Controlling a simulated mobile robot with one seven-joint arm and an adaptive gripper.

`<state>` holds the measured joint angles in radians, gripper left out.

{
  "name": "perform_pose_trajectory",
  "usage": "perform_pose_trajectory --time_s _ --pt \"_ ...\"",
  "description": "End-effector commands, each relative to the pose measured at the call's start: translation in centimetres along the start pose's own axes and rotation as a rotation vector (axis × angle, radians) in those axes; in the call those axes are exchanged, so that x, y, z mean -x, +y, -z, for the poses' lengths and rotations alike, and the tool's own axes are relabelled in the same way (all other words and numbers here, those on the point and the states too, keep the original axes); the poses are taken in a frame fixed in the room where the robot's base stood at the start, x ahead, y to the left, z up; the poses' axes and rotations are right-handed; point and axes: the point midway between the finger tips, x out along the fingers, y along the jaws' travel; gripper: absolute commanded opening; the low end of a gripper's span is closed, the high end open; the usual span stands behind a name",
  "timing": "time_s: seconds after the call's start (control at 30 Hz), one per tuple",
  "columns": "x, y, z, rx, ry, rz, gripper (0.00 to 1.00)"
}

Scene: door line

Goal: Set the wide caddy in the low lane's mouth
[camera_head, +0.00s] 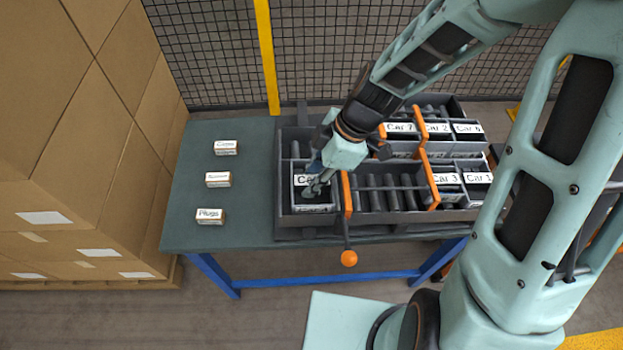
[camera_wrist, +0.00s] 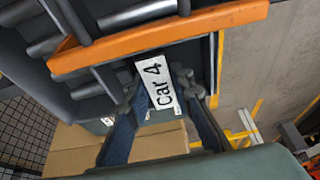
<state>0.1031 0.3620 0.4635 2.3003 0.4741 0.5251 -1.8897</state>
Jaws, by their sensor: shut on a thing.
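My gripper (camera_head: 314,186) is shut on a dark caddy (camera_head: 311,206) with a white label, partly hidden by the fingers in the head view. In the wrist view the label of the caddy (camera_wrist: 160,84) reads "Car 4", between the two fingers of my gripper (camera_wrist: 168,108). The caddy is at the left end of the near lane (camera_head: 385,190) of the grey rack, left of an orange gate bar (camera_head: 346,192). I cannot tell whether it rests on the lane floor. Rollers show in the lane right of that bar.
Caddies marked Car 3 (camera_head: 446,184) and Car 1 (camera_head: 479,183) stand farther right in the near lane. Car 7 (camera_head: 401,133) and Car 2 (camera_head: 437,133) stand in the far lane. An orange knob (camera_head: 348,258) juts out in front. Several small labelled boxes (camera_head: 218,180) stand left.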

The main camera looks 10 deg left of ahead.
Motion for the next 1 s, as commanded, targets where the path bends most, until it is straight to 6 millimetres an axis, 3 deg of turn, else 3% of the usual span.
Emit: perform_pose_trajectory --time_s 0.2,0.23,0.4,0.77,1.0 --pt "0.1 0.0 0.0 0.0 0.0 -0.001 0.0" --pt "0.1 0.0 0.0 0.0 0.0 -0.001 0.23" --pt "0.0 0.0 0.0 0.0 0.0 0.0 0.42" --pt "0.4 0.0 0.0 -0.001 0.0 -0.001 0.42" --pt "3.6 0.2 -0.1 -0.002 -0.001 -0.006 0.42"
